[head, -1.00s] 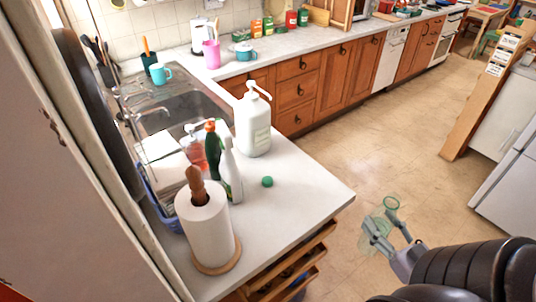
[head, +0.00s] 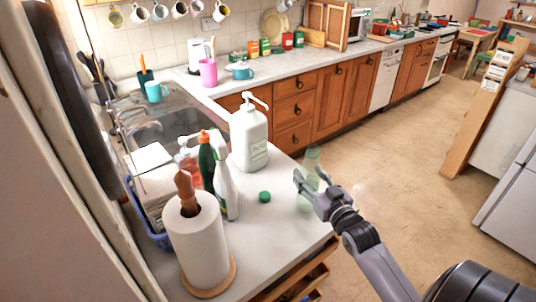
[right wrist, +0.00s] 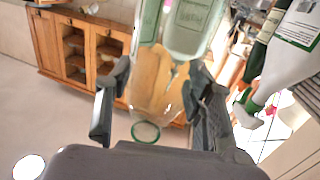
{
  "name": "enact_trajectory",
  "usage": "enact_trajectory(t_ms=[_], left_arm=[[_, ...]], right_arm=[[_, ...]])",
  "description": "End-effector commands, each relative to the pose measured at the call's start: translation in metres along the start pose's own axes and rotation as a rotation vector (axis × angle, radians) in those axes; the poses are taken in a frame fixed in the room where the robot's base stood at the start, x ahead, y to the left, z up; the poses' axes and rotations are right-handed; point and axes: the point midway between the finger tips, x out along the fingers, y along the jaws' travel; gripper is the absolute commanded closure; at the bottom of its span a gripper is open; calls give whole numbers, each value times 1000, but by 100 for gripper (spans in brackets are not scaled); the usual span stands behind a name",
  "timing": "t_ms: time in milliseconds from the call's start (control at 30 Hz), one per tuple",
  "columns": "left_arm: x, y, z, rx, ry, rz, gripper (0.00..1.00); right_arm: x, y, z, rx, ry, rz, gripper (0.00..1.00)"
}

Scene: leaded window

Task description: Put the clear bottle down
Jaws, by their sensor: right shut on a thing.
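The clear bottle (head: 312,158) is see-through with a green tint and upright in the head view. My right gripper (head: 316,188) is shut around its body. In the right wrist view the clear bottle (right wrist: 152,92) lies between the two fingers, with its green-rimmed mouth low in that picture. The bottle overlaps the right edge of the white counter (head: 262,240) in the head view; I cannot tell whether its base touches the counter. A small green cap (head: 264,197) lies on the counter left of the bottle. My left gripper is not in view.
A white pump bottle (head: 249,138) stands left of the clear bottle. A spray bottle (head: 227,190), an orange-capped green bottle (head: 207,165) and a paper towel roll (head: 197,245) stand farther left. Bare counter surrounds the green cap. Drawers (head: 295,275) are open below the front edge.

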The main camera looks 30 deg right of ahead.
Motion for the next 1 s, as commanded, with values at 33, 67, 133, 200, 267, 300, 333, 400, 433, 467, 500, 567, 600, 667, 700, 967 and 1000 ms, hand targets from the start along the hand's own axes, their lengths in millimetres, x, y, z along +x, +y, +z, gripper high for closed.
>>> enact_trajectory(t_ms=[33,67,133,200,267,300,333,400,433,467,500,567,600,667,700,967,1000], left_arm=[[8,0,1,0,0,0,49],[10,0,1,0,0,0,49],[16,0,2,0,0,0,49],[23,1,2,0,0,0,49],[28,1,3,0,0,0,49],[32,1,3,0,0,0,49],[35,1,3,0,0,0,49],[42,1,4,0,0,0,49],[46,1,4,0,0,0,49],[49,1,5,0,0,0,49],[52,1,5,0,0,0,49],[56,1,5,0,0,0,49],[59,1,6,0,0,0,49],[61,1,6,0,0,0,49],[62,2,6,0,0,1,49],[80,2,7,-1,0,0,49],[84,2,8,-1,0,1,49]], right_arm=[[14,-3,1,2,7,0,79],[21,-5,2,3,6,0,79],[37,-10,2,4,6,0,79],[54,-14,2,3,6,1,79],[68,-18,2,2,6,0,79],[77,-20,3,3,5,0,79],[84,-22,3,4,5,1,79],[100,-27,3,4,5,0,79],[107,-29,3,4,5,0,79],[114,-30,3,3,5,1,79],[122,-32,3,2,5,1,79],[132,-35,2,2,3,0,79],[137,-37,2,2,3,0,79],[143,-38,2,2,2,1,79],[146,-39,1,2,2,1,79],[174,-46,3,2,4,0,79],[180,-48,4,2,4,0,79]])
